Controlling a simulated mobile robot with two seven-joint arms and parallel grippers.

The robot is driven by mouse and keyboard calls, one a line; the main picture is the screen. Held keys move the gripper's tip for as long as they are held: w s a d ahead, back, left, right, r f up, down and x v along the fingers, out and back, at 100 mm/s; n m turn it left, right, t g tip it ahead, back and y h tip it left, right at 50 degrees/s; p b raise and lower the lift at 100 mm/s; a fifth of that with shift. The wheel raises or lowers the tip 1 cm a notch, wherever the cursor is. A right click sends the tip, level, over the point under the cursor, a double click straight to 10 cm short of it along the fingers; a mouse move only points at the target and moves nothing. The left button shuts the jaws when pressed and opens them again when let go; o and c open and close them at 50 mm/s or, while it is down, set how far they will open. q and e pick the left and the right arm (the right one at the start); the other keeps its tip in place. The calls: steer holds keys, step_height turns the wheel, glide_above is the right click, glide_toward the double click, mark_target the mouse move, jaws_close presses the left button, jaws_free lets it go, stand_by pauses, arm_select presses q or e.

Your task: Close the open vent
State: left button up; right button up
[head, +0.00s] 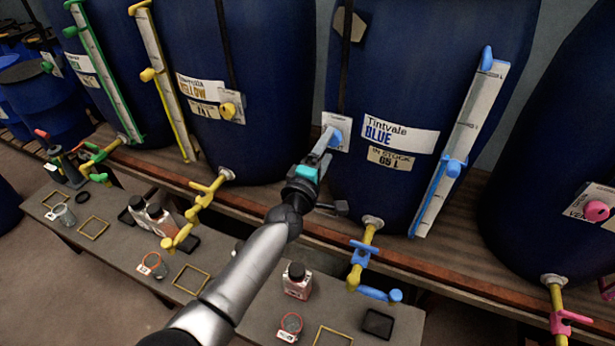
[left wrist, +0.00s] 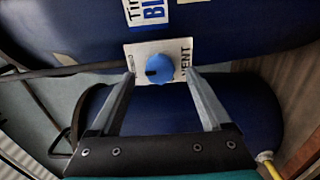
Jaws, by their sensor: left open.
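A round blue vent knob (head: 337,137) sits on a white plate on the vat labelled Tintvale BLUE (head: 395,190). My left gripper (head: 322,146) is open right in front of this knob. In the left wrist view the knob (left wrist: 159,69) shows between the two spread fingertips, with a dark mark on its face. The plate reads VENT, partly covered by a finger. I cannot tell if the fingers touch the knob. A yellow vent knob (head: 228,110) is on the yellow vat and a pink one (head: 597,211) on the vat at right. My right gripper is not in view.
A blue sight gauge (head: 463,140) stands on the blue vat's right side. A tap with blue handles (head: 364,252) sticks out below. A low bench (head: 235,318) in front carries bottles, jars and square frames. The yellow vat's tap (head: 203,196) is left of my arm.

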arm_select(q)
steer(key=p+v, duration=0.1)
steer(key=v, duration=1.1)
steer(key=shift+s, duration=0.35)
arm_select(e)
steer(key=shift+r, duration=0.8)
arm_select(q)
steer(key=shift+a, duration=0.1)
steer(key=s+a+f+m+g+y+b, duration=0.1)
steer(key=s+a+f+m+g+b, duration=0.2)
steer(key=f, duration=0.9)
steer(key=s+f+m+g+y+b, duration=0.15)
steer(key=s+f, duration=0.35)
steer(key=f, duration=0.6)
steer(key=s+a+f+m+g+b, duration=0.2)
steer(key=s+f+m+g+b, duration=0.15)
steer(key=f, duration=0.85)
steer(key=s+a+f+m+g+y+b, duration=0.1)
steer(key=s+a+f+m+g+b, duration=0.2)
steer(key=s+f, duration=0.8)
steer(key=s+a+f+m+g+y+b, duration=0.2)
steer(key=s+a+f+m+g+b, duration=0.2)
steer(key=s+f, duration=0.8)
steer(key=s+a+m+g, duration=0.1)
steer(key=s+a, duration=0.1)
steer(key=s, duration=0.6)
steer(key=shift+m, duration=0.4)
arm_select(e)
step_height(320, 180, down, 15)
